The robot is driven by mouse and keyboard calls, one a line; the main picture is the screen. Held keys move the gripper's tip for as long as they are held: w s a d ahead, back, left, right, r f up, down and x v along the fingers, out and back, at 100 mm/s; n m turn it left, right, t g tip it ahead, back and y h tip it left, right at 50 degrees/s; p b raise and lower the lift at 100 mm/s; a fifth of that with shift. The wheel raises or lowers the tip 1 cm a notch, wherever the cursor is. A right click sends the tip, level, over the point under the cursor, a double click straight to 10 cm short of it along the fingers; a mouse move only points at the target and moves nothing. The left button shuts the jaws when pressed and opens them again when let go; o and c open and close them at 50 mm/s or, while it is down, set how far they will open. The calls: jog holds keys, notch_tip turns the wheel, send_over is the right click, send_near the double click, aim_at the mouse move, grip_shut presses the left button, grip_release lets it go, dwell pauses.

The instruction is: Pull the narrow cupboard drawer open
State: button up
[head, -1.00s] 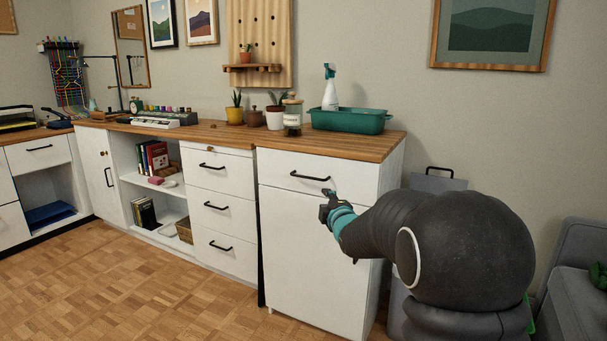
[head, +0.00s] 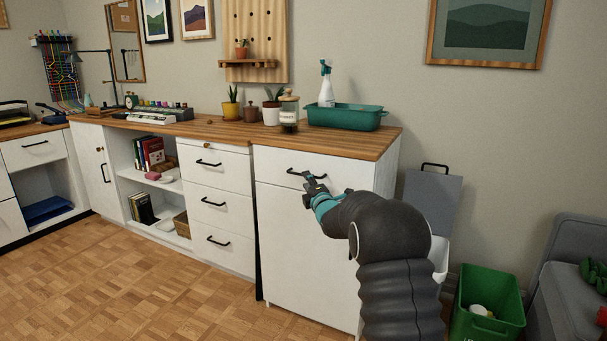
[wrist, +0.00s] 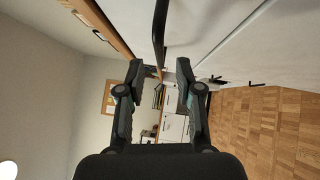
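The narrow cupboard (head: 310,245) is white and stands at the right end of the wooden counter. Its drawer (head: 275,170) is at the top and looks shut, with a black bar handle (head: 298,173). My gripper (head: 310,184) is at the right part of this handle and hides some of it. In the wrist view my gripper (wrist: 160,65) is open. The black handle (wrist: 159,28) runs down from the top edge, its lower end lined up with the gap between the fingers. I cannot tell whether they touch it. The pale drawer front (wrist: 198,22) lies to the right.
On the counter (head: 355,141) above stand a teal tray (head: 345,117), a spray bottle (head: 326,88), a jar (head: 289,112) and potted plants. A three-drawer unit (head: 217,205) is at left. A green bin (head: 488,305) stands right. The floor in front is clear.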

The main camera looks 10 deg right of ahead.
jog(key=shift+p+x, duration=0.4)
jog(key=shift+x, duration=2.1)
grip_shut()
